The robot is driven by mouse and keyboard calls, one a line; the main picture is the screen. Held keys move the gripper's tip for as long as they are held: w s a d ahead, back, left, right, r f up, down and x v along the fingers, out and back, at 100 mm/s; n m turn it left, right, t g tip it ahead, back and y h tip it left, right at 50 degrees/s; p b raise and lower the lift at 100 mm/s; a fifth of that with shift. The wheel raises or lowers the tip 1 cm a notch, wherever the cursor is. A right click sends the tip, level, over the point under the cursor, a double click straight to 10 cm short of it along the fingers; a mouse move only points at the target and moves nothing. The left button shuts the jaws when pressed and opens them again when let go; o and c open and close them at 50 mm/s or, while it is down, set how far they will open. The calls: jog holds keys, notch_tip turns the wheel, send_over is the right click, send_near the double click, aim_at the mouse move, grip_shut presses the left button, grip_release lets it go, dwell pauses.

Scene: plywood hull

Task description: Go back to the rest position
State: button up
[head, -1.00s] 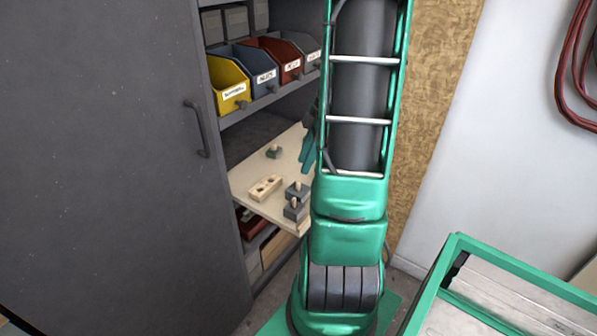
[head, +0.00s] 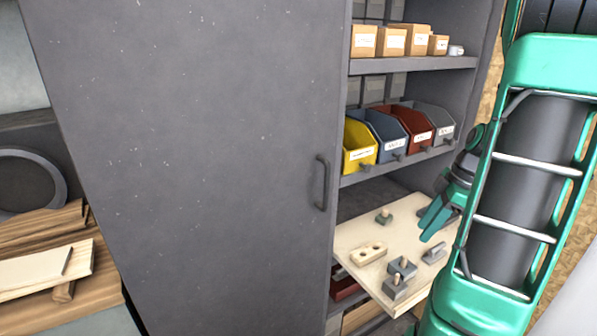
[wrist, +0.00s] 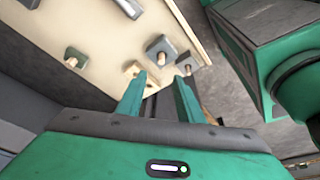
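My gripper (head: 430,226) is green and hangs over the right part of a pale pull-out board (head: 352,238) in the grey cabinet. In the wrist view my gripper (wrist: 162,80) has its two fingers apart with nothing held between them. The board bears a light wooden block with two holes (head: 369,254) and several grey blocks, some with wooden pegs, such as one at the back (head: 384,217) and one at the front (head: 395,288). The fingertips look above the board and apart from the blocks.
Yellow (head: 358,158), blue, red and grey bins sit on the shelf above the board. Cardboard boxes (head: 392,42) stand higher. Wooden planks (head: 45,265) lie at far left.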

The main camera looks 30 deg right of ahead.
jog(key=s+a+r+m+g+h, duration=0.1)
jog(key=s+a+r+m, duration=0.1)
jog(key=s+a+m, duration=0.3)
jog(key=s+a+r+m+g+h, duration=0.1)
jog(key=s+a+r+m, duration=0.1)
jog(key=s+a+m, duration=0.4)
jog(key=shift+s+a+m, duration=0.3)
jog(key=shift+a+m, duration=2.1)
jog(key=shift+a, duration=0.95)
